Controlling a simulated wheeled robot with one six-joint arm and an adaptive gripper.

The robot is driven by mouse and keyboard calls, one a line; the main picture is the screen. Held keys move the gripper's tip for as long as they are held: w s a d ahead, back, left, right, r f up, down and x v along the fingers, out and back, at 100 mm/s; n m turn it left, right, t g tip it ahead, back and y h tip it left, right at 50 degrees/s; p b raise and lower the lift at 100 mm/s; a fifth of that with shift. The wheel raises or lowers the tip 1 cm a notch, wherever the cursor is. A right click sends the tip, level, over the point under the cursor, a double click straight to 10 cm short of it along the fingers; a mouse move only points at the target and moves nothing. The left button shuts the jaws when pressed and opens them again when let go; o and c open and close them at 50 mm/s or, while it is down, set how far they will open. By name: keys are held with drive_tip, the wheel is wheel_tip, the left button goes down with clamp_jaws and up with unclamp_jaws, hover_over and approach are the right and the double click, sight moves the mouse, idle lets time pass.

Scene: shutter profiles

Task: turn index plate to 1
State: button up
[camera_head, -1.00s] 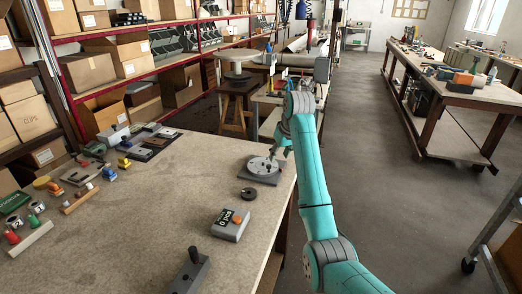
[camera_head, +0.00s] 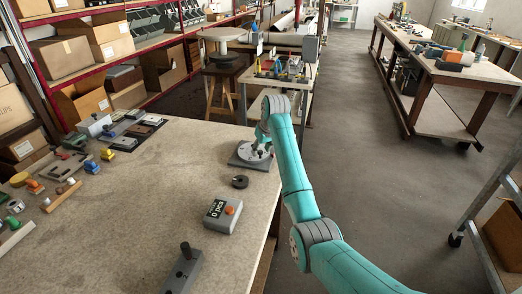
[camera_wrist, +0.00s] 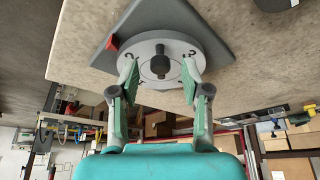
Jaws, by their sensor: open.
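The index plate (camera_head: 252,151) is a round light-grey disc on a dark square base at the far right corner of the workbench. A red marker (camera_wrist: 112,44) sits on the base at the disc's left edge. My gripper (camera_wrist: 160,72) is open, with its fingertips over the disc on either side of the knob and gaps showing between. In the head view my gripper (camera_head: 262,139) is at the disc, partly hidden by my arm.
A grey block with a black knob (camera_head: 183,270) stands at the front. Several small parts line the left side. The bench middle is clear.

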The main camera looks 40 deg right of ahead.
drive_tip(key=shift+w+f, duration=0.15)
drive_tip(key=shift+f, duration=0.25)
clamp_jaws()
drive_tip(key=shift+a, duration=0.15)
